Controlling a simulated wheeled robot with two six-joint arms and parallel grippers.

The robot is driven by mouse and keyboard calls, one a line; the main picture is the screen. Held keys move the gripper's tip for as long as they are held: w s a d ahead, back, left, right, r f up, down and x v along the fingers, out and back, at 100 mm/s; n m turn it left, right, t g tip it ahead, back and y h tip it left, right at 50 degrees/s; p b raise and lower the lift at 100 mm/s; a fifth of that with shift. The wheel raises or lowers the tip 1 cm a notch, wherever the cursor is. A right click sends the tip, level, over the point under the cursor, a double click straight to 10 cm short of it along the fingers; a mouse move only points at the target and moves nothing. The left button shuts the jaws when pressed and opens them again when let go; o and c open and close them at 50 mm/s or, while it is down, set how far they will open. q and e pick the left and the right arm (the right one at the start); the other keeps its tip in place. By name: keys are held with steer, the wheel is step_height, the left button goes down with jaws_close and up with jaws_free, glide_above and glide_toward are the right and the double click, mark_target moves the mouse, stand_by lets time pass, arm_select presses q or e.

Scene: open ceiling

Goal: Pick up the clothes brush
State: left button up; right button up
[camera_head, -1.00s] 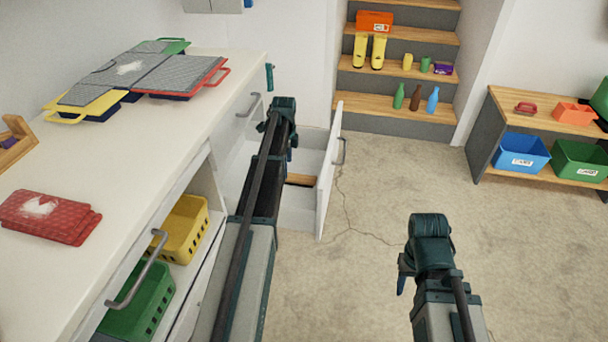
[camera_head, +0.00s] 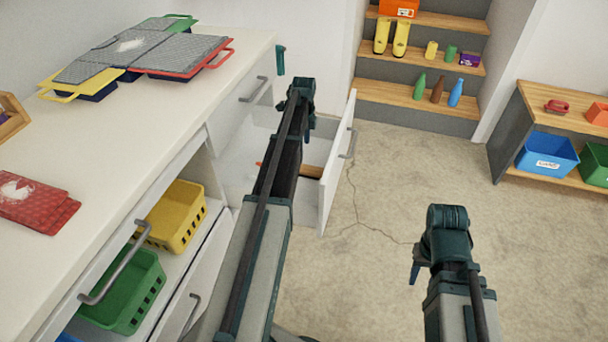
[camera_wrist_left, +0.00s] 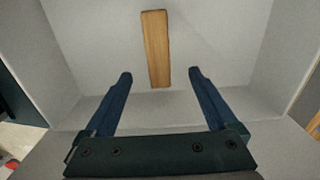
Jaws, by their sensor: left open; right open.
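A wooden bar-shaped piece, which looks like the clothes brush (camera_wrist_left: 155,48), lies in the open drawer (camera_head: 337,165). In the left wrist view it lies ahead of the fingertips, near the middle. In the head view only a small brown part of it (camera_head: 312,171) shows, the rest hidden behind my left arm. My left gripper (camera_head: 301,92) is over the drawer area. In the left wrist view its two fingers (camera_wrist_left: 160,76) are apart, with nothing held between them. My right gripper (camera_head: 428,262) is open and empty above the floor, right of the drawer.
A white counter (camera_head: 130,140) runs along the left, with red cloths (camera_head: 30,205) on it. Below are a yellow basket (camera_head: 178,217) and a green basket (camera_head: 125,290). Wooden steps (camera_head: 420,95) stand at the back. The floor right of the drawer is clear.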

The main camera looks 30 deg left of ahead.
mark_target(304, 168)
arm_select(q)
step_height(304, 168, down, 6)
steer(key=b, duration=0.5)
steer(key=shift+f, duration=0.1)
steer(key=f+b, duration=0.5)
steer(key=shift+s+d+f, duration=0.1)
steer(key=shift+s, duration=0.1)
jaws_close()
